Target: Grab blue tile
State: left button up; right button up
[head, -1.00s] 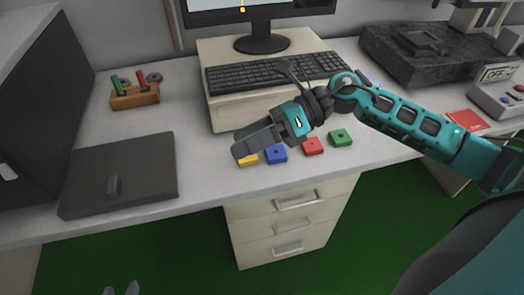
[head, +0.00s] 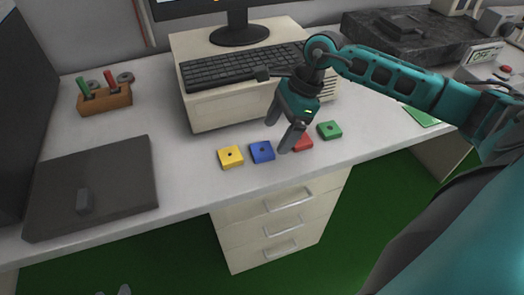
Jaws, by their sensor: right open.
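The blue tile (head: 262,152) lies flat near the table's front edge, a small square with a dark centre mark. The yellow tile (head: 230,156) is left of it. The red tile (head: 302,142), partly hidden by a finger, and the green tile (head: 329,130) are to its right. My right gripper (head: 283,124) is open and empty, pointing down, with its fingers above and behind the gap between the blue and red tiles. Contact with a tile cannot be made out. Two small grey tips at the bottom left edge may be my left gripper (head: 111,291).
A keyboard (head: 235,67) rests on a beige computer case (head: 190,108) behind the tiles. A dark flat panel (head: 95,190) with a handle lies left, below a wooden holder (head: 105,100). A green patch (head: 422,115) lies right. The table between panel and yellow tile is clear.

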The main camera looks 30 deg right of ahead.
aim_at(266, 148)
jog(key=x, duration=0.5)
jog(key=shift+w+r, duration=0.1)
jog(key=shift+w, duration=0.15)
jog(key=c, duration=1.1)
jog(key=shift+r, duration=0.1)
jog(key=shift+c, duration=0.2)
